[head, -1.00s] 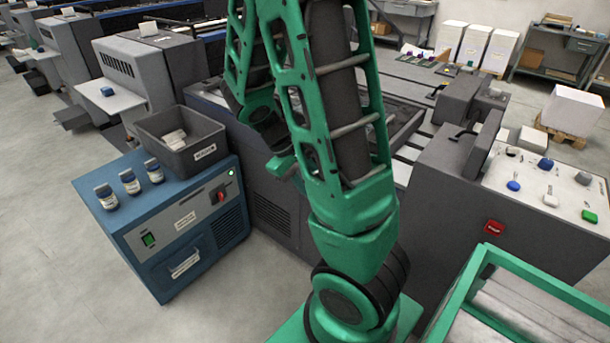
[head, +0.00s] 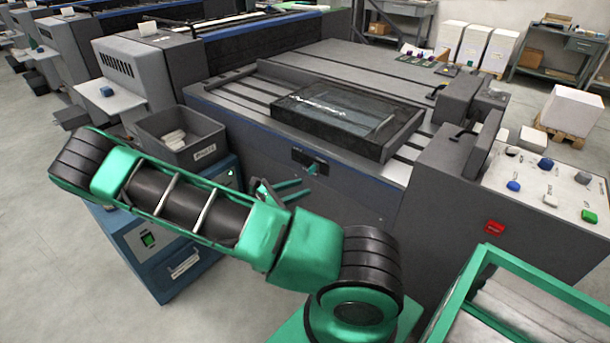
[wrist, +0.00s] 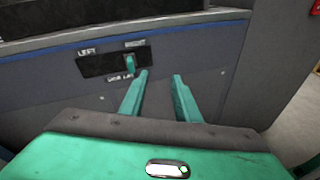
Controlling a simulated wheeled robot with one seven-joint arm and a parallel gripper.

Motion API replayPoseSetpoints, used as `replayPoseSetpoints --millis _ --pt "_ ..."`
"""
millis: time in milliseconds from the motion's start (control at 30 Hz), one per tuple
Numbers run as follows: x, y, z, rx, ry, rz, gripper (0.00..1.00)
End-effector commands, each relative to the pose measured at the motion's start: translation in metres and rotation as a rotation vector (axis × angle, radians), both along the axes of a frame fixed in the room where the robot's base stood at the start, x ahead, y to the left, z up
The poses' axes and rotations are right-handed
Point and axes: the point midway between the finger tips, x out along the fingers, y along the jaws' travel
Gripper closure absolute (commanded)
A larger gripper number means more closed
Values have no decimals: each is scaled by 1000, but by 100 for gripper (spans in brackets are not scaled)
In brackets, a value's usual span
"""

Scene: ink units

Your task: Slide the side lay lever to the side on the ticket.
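The side lay lever (wrist: 130,64) is a small teal tab on a black plate (wrist: 97,64) marked LEFT and RIGHT in the wrist view. It stands at the plate's right part, below the word RIGHT. In the head view the lever (head: 313,168) shows small on the machine's front. My gripper (wrist: 161,75) is open and empty, its two teal fingers pointing at the machine's front. The lever is just left of the left fingertip, not between the fingers. In the head view my gripper (head: 305,186) is just below the plate. I cannot make out a ticket.
The grey press (head: 340,195) has a dark framed glass panel (head: 345,112) on top. A control console (head: 545,185) with knobs and a red button stands at right. A grey bin (head: 205,130) sits on the blue cabinet (head: 160,265), partly behind my arm.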

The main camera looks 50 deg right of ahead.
Motion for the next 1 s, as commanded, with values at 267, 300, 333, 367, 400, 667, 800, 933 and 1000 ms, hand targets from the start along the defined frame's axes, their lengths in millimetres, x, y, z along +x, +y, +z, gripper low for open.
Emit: replayPoseSetpoints --millis 267,300,333,367,400,667,800,933,1000 --pt "32 4 -16 -154 193 202 70" --pt "34 4 -16 -166 208 216 70" --pt "36 4 -17 -173 217 224 70" --pt "37 4 -17 -180 224 230 70" --pt "38 4 -18 -185 229 237 70" --pt "41 -21 -18 -191 237 241 70" --pt "43 -46 -18 -190 236 240 70" --pt "45 -69 -18 -190 235 241 70" --pt "45 -79 -18 -190 237 240 70"
